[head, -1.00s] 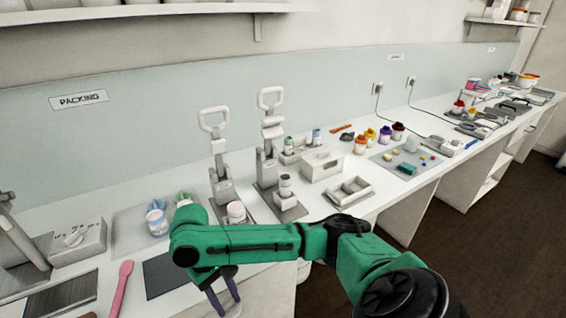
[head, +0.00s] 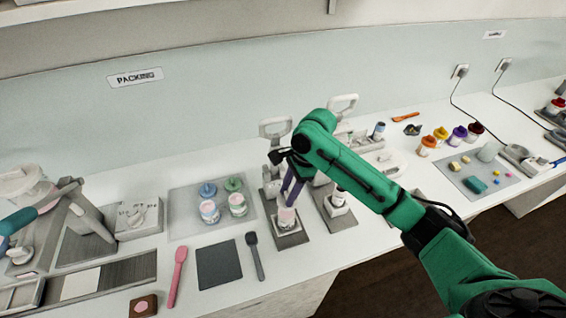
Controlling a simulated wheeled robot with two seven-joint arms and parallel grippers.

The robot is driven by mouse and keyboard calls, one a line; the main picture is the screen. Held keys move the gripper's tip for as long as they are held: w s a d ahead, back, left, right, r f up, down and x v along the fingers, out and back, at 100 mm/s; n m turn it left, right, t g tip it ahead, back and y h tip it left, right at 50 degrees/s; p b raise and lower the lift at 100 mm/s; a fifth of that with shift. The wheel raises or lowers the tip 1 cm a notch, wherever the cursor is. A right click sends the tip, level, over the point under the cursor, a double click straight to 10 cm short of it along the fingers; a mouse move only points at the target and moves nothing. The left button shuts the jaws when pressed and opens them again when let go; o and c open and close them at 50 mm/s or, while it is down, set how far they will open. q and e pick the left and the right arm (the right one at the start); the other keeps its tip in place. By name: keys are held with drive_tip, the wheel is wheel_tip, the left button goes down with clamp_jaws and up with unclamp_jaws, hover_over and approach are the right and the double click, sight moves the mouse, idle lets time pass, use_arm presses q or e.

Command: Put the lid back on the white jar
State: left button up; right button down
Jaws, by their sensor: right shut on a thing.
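My right gripper (head: 288,200) points down at a pink-and-white jar (head: 287,221) on the base plate of a lever press. Its two purple fingers are shut at the top of this jar, and the hand hides part of the press. I cannot tell whether the fingers hold the jar's body or a lid on it. On a pale mat (head: 184,207) to the left stand two small labelled jars, a left one (head: 209,212) and a right one (head: 238,204). A blue lid (head: 208,190) and a green lid (head: 233,184) show just behind them. My left gripper is not in view.
A pink spatula (head: 177,276), a dark square pad (head: 219,265) and a grey spatula (head: 255,256) lie at the front. A second press with a jar (head: 338,198) stands right of my gripper. Several coloured pots, such as an orange one (head: 428,146), stand farther right.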

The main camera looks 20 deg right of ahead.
drive_tip(key=shift+w+r+m, duration=0.1)
drive_tip(key=shift+w+m, duration=0.1)
drive_tip(key=shift+m, duration=0.1)
drive_tip(key=shift+s+a+f, duration=0.1)
drive_tip(key=shift+s+f, duration=0.3)
drive_tip(key=shift+f, duration=0.6)
drive_tip(key=shift+s+f, duration=0.2)
drive_tip(key=shift+f, duration=0.55)
drive_tip(key=shift+w+f, duration=0.2)
drive_tip(key=shift+f, duration=0.15)
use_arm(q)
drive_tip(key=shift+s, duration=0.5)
use_arm(e)
drive_tip(key=shift+s, duration=0.15)
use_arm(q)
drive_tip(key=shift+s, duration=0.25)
use_arm(e)
drive_tip(key=shift+a+f, duration=0.1)
drive_tip(key=shift+f, duration=0.45)
